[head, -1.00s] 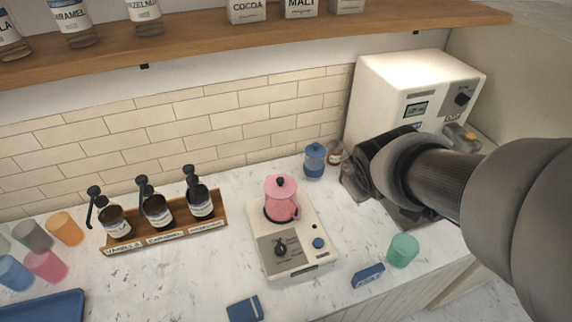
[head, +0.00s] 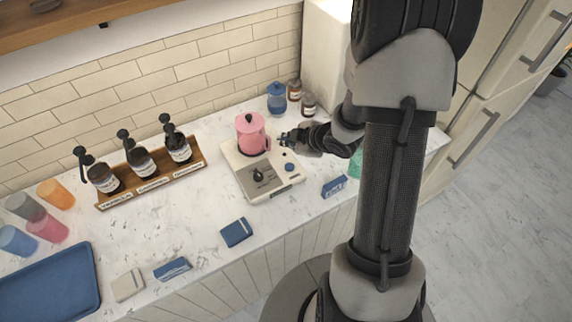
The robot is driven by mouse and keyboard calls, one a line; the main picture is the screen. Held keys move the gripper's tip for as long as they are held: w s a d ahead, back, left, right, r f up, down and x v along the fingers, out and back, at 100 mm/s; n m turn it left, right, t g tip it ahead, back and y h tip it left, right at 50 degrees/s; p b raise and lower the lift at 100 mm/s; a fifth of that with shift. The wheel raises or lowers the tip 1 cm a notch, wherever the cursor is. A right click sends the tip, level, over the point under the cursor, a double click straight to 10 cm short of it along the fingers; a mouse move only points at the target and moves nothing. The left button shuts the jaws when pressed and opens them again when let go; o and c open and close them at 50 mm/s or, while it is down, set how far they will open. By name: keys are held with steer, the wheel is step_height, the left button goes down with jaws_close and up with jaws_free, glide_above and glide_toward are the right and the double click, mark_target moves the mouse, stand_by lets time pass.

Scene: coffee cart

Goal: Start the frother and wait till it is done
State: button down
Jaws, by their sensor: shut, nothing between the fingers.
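The frother is a cream base (head: 264,196) on the counter with a grey panel, a black knob (head: 258,174) and a blue button (head: 289,167). A pink lidded pitcher (head: 251,134) stands upright on the base. My gripper (head: 284,139) is shut and empty. It is just right of the pitcher, near its handle side and above the back right of the base. I cannot tell whether it touches the pitcher. No display or light on the base is legible.
A wooden rack (head: 152,178) with pump bottles stands left. Small boxes, including a dark blue one (head: 236,232), lie along the front. A blue jar (head: 276,98) and brown jars stand behind. My arm partly hides a green cup (head: 355,163) and the white machine (head: 325,55).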

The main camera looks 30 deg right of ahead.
mark_target(288, 168)
steer(key=shift+f, duration=0.1)
step_height(288, 168, down, 9)
steer(key=b, duration=0.8)
steer(key=shift+r, duration=0.2)
stand_by(1.1)
steer(key=shift+f+b, duration=0.4)
steer(key=shift+f, duration=0.05)
steer(key=shift+f+b, duration=0.45)
steer(key=shift+f, duration=0.05)
stand_by(0.5)
stand_by(0.4)
steer(key=shift+r+p, duration=0.85)
steer(key=shift+r, duration=0.15)
